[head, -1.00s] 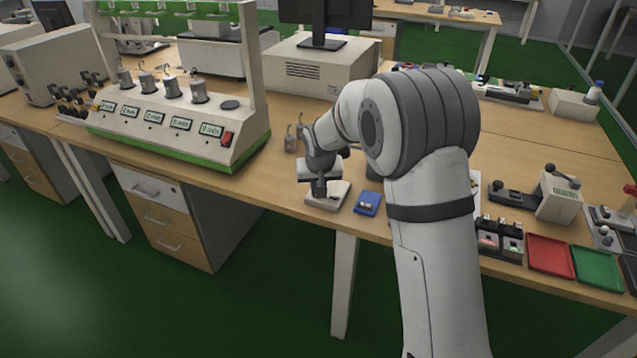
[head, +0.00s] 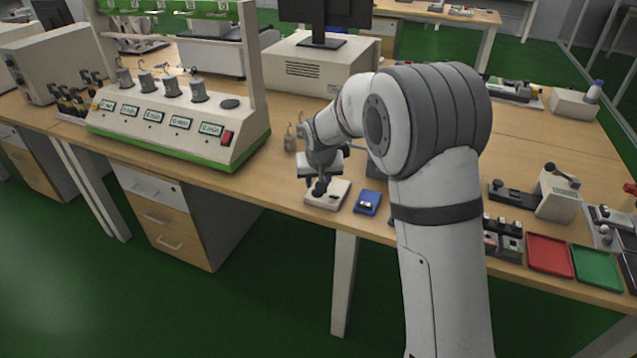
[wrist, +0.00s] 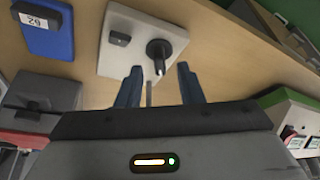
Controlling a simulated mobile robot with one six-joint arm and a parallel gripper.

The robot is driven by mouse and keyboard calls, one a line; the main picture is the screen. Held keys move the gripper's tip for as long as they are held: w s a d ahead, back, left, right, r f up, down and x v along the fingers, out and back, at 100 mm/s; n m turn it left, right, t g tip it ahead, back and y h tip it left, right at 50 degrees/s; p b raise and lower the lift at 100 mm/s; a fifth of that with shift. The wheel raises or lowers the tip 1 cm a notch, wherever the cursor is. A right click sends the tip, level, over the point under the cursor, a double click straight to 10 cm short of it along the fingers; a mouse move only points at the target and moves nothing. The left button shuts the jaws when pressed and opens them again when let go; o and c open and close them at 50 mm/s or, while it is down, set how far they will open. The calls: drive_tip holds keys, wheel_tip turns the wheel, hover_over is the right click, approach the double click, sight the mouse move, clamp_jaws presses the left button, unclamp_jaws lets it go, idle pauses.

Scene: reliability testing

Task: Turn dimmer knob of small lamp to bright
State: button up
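A small white box (head: 328,204) sits on the bench near its front edge in the head view. It carries a dark knob (head: 320,188). In the wrist view the box's white top (wrist: 130,53) shows the round black knob (wrist: 160,50) and a small dark switch (wrist: 120,39). No lamp head can be made out on it. My gripper (wrist: 158,80) is open, its two blue-grey fingers apart, with the tips just short of the knob and roughly either side of its line. A thin grey rod shows between the fingers. In the head view my gripper (head: 314,180) is close beside the knob.
A blue block (head: 367,203) lies right of the box; it also shows in the wrist view (wrist: 45,28). Small metal weights (head: 290,141) stand behind my gripper. A large white-green test rig (head: 175,130) is to the left. Red (head: 549,256) and green trays are at right.

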drive_tip(key=v, duration=0.6)
drive_tip(key=shift+s, duration=0.1)
